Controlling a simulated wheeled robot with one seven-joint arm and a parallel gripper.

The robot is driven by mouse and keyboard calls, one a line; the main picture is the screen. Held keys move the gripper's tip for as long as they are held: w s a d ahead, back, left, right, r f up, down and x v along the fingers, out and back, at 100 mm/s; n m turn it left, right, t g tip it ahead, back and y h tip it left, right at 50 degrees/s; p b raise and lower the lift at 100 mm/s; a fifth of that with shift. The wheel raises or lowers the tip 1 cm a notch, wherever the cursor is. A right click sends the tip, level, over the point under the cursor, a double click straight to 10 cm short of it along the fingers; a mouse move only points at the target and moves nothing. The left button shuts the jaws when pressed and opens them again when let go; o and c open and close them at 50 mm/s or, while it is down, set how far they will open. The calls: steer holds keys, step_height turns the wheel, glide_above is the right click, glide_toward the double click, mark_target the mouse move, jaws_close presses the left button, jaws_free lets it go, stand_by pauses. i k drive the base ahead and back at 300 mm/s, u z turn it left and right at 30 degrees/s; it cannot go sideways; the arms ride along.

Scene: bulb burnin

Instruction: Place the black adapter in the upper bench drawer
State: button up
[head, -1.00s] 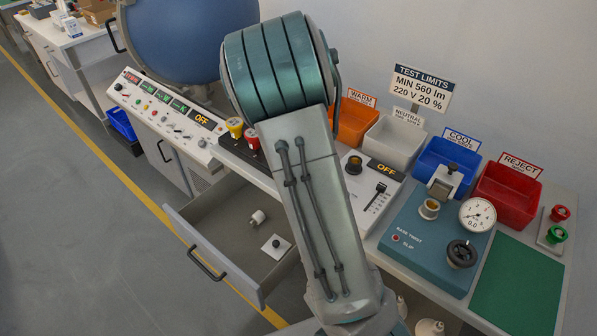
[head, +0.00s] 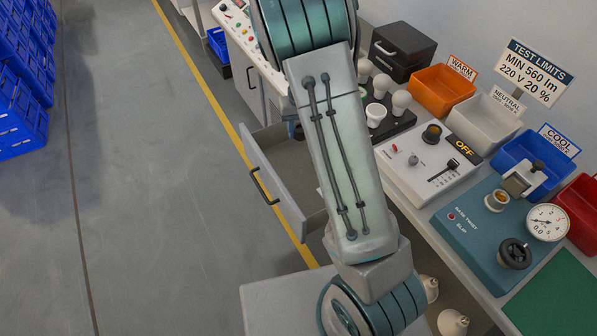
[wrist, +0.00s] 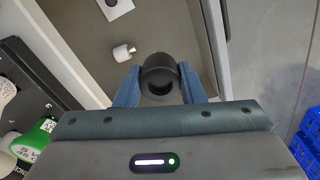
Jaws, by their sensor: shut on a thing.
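The black adapter (wrist: 158,75) is a short dark cylinder with a round opening, held between the two blue fingers of my gripper (wrist: 160,88) in the wrist view. My gripper is shut on it, over the open drawer. The upper bench drawer (head: 272,183) is pulled out in the head view, and my arm covers part of it. The drawer floor (wrist: 165,28) shows beneath the adapter in the wrist view. In the head view the adapter is hidden; only a little blue of the gripper shows at the arm's left edge.
In the drawer lie a small white cylindrical piece (wrist: 124,52) and a white square plate (wrist: 118,8). Bulbs stand in a dark rack (head: 398,122) on the bench, close to the drawer. Orange (head: 440,88) and white bins (head: 486,122) stand behind.

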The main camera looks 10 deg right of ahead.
mark_target(290, 155)
steer(key=u, duration=1.4)
steer(key=i, duration=1.8)
steer(key=z, duration=2.7)
